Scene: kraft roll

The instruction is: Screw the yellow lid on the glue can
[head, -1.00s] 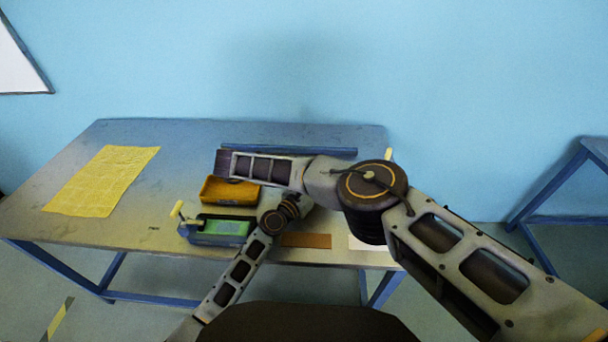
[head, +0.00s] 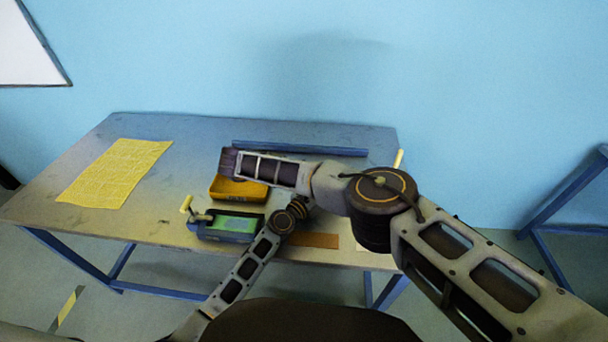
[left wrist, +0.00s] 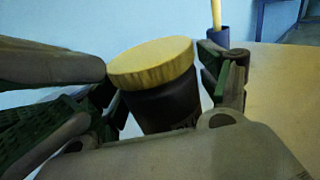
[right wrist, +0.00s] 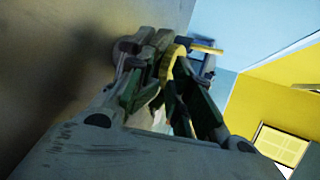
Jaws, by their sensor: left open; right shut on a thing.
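The yellow lid (left wrist: 152,62) sits on top of the dark glue can (left wrist: 165,106) in the left wrist view, slightly tilted in the picture; how tightly it fits cannot be told. My left gripper (left wrist: 158,82) is open, its fingers on either side of the lid and can; in the head view it is hidden behind my right arm. My right gripper (right wrist: 168,85) is shut, apparently on the glue can, whose body is mostly hidden there. The lid's edge shows as a yellow curve (right wrist: 175,62) by its fingers.
On the table (head: 120,222) are a yellow sheet (head: 115,172), a yellow tray (head: 238,190), a blue box with a green top (head: 234,224) and a brown strip (head: 316,240). A blue bar (head: 300,149) runs along the back.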

